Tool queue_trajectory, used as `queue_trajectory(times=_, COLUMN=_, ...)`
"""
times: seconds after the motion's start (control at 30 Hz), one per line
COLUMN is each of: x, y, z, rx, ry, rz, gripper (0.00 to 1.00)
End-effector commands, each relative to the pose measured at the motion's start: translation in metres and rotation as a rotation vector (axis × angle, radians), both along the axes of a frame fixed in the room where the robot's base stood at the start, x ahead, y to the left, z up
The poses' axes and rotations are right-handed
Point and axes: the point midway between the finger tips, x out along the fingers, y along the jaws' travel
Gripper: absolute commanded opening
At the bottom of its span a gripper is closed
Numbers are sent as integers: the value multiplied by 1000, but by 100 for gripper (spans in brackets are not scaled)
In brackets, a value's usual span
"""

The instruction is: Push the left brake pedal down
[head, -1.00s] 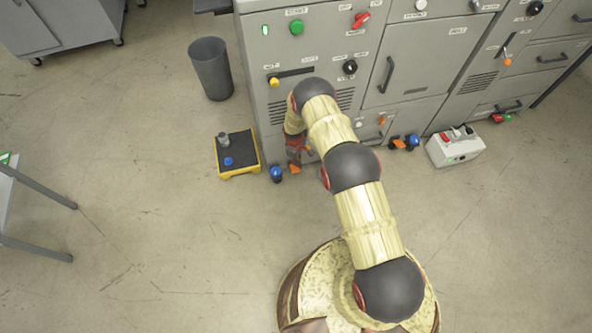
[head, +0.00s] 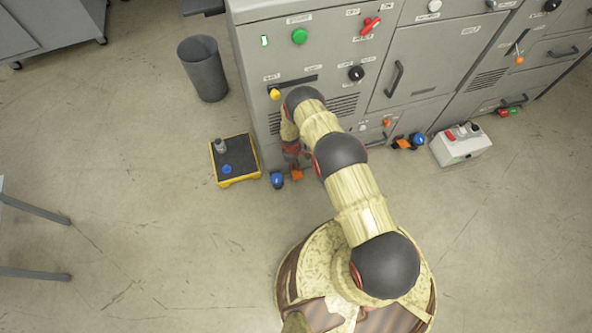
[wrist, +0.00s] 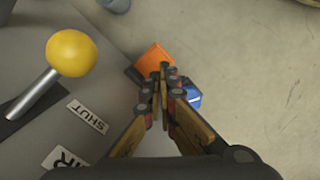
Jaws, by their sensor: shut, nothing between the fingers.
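The left brake pedal (head: 297,174) is a small orange plate low at the front foot of the grey machine, beside a blue caster (head: 277,180). In the wrist view the orange pedal (wrist: 152,57) lies just beyond my fingertips, which overlap its near edge. The blue caster (wrist: 193,97) is right of the fingers, partly hidden by them. My gripper (wrist: 163,68) is shut and empty. In the head view my gripper (head: 294,161) points down close to the pedal, partly hidden by my arm. I cannot tell whether it touches the pedal.
A second orange pedal (head: 402,144) and a blue caster (head: 417,139) are further right. A yellow-edged black platform (head: 236,172) stands left of the pedal. A yellow-knobbed lever (wrist: 71,54) sticks out by my wrist. A white box (head: 461,147) lies right. Open floor is in front.

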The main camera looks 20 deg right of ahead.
Motion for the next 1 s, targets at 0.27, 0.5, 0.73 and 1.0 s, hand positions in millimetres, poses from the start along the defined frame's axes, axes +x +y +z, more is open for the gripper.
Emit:
queue_trajectory(times=0.27, x=0, y=0, z=0, rx=0, ry=1, rz=0, gripper=0)
queue_trajectory(times=0.5, x=-2, y=-1, z=-17, rx=0, ry=1, rz=-1, gripper=0)
queue_trajectory(times=0.73, x=-4, y=-4, z=-45, rx=0, ry=1, rz=-1, gripper=0)
queue_trajectory(times=1.0, x=-5, y=-5, z=-67, rx=0, ry=1, rz=-1, gripper=0)
